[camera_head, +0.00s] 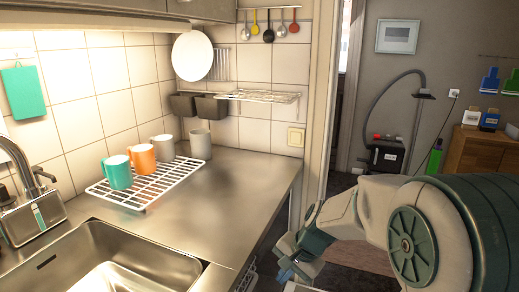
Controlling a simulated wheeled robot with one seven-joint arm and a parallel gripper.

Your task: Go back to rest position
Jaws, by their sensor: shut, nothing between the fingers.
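My arm reaches in from the right edge and bends down in front of the counter's right end. My gripper (286,272) is low in the picture, beside the counter's front right edge, with small bluish tips pointing down. It is shut and holds nothing that I can see. It is apart from the mugs and the sink.
A metal counter (235,190) has a sink (130,262) and tap (22,165) at left. A white wire rack (150,190) bears teal (118,172), orange (142,158) and grey mugs. Another grey mug (201,144) stands beside it. A vacuum (386,155) stands beyond the doorway.

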